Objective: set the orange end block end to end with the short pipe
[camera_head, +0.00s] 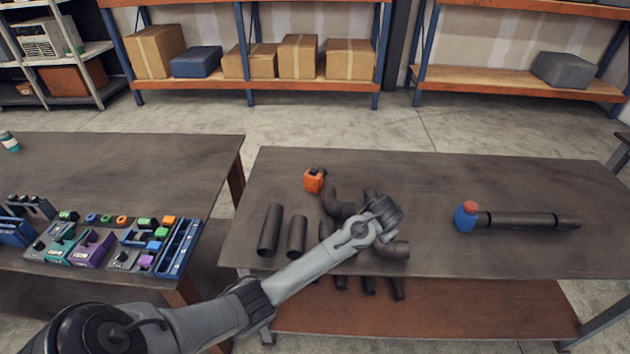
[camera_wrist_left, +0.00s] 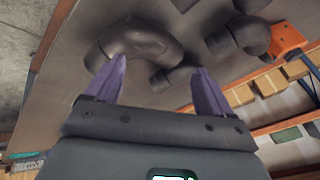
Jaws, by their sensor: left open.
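The orange end block (camera_head: 314,181) stands on the right-hand table, and part of it shows at the upper right of the left wrist view (camera_wrist_left: 287,38). My left gripper (camera_wrist_left: 158,66) is open with purple fingers, near dark pipe elbows, to the right of the orange block and short pipe in the head view. Nothing is gripped between its fingers. My wrist hides its fingertips in the head view. My right gripper is not in view.
Dark elbows (camera_wrist_left: 140,45) lie around and beneath my left wrist. A blue end block (camera_head: 466,218) with a red top adjoins a long dark pipe (camera_head: 530,220) at the right. The table's back and far right are clear. A parts tray stands on the left table.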

